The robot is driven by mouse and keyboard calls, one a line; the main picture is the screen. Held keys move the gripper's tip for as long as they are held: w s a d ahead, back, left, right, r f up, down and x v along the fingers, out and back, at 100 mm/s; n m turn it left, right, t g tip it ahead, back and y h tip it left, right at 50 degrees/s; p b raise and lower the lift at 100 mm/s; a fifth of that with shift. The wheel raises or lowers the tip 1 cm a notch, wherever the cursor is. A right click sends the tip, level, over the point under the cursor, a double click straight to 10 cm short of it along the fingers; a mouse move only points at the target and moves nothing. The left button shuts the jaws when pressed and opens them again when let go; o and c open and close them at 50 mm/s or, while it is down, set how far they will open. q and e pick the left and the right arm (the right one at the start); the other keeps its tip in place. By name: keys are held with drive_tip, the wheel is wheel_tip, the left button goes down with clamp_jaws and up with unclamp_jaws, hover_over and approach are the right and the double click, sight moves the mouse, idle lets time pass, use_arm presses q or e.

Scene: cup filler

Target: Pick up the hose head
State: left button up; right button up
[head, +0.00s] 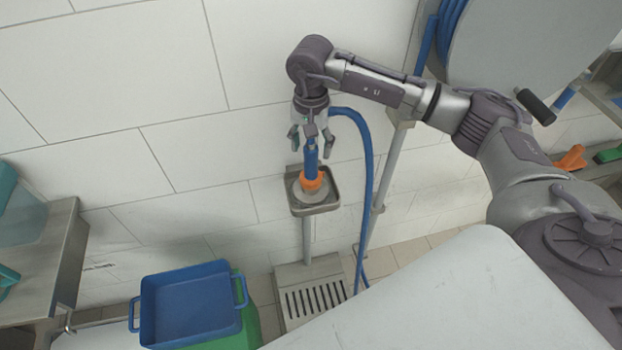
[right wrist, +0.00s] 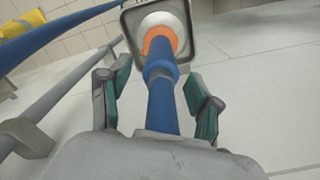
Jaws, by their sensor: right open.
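The hose head (head: 311,172) stands upright in a small square metal holder (head: 324,207) by the wall. It has a blue handle, an orange collar and a pale round end. My right gripper (head: 312,148) is over it, pointing down, with its fingers apart at either side of the blue handle. In the right wrist view, the blue handle of the hose head (right wrist: 162,85) runs between the two open fingers of the gripper (right wrist: 160,105), with a gap visible on both sides. The blue hose (head: 369,150) arches from near the gripper down to the right. My left gripper is not in view.
A blue tub (head: 190,305) stands on a green container at the lower left. A metal table (head: 45,270) is at the left edge. A pole (head: 388,175) stands right of the holder. A drain grate (head: 313,297) lies below the holder.

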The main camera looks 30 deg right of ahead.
sight(311, 164)
drive_tip(key=f, duration=0.1)
drive_tip(key=f+p, duration=0.1)
drive_tip(key=f, duration=0.3)
drive_tip(key=shift+s+a+f+p, duration=0.25)
drive_tip(key=shift+s+p, duration=0.15)
drive_tip(key=shift+f, duration=0.2)
drive_tip(key=shift+w, duration=0.1)
clamp_jaws()
